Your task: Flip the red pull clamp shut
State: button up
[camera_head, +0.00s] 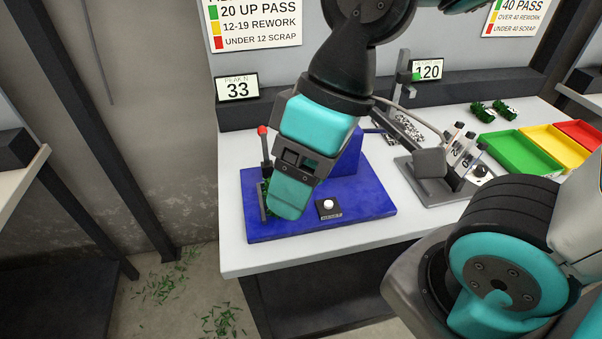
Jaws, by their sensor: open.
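The pull clamp stands at the left of the blue tester base (370,200). Its dark lever with a red ball knob (262,130) points upright. My gripper (285,205) reaches down over the base, just right of the lever, and covers much of the clamp's lower part. The gripper is open; its fingertips are partly hidden in this view. A bit of green (266,188) shows beside the gripper at the clamp. I cannot tell whether the gripper touches the clamp.
A small black box with a white button (328,206) sits on the base. A display reads 33 (237,88). A grey fixture (440,175) and green (515,150), yellow (554,142) and red trays (582,132) stand to the right. Green scraps (222,318) lie on the floor.

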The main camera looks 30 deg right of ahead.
aim_at(262, 130)
jog(key=z, duration=0.5)
jog(key=i, duration=0.85)
jog(key=z, duration=0.2)
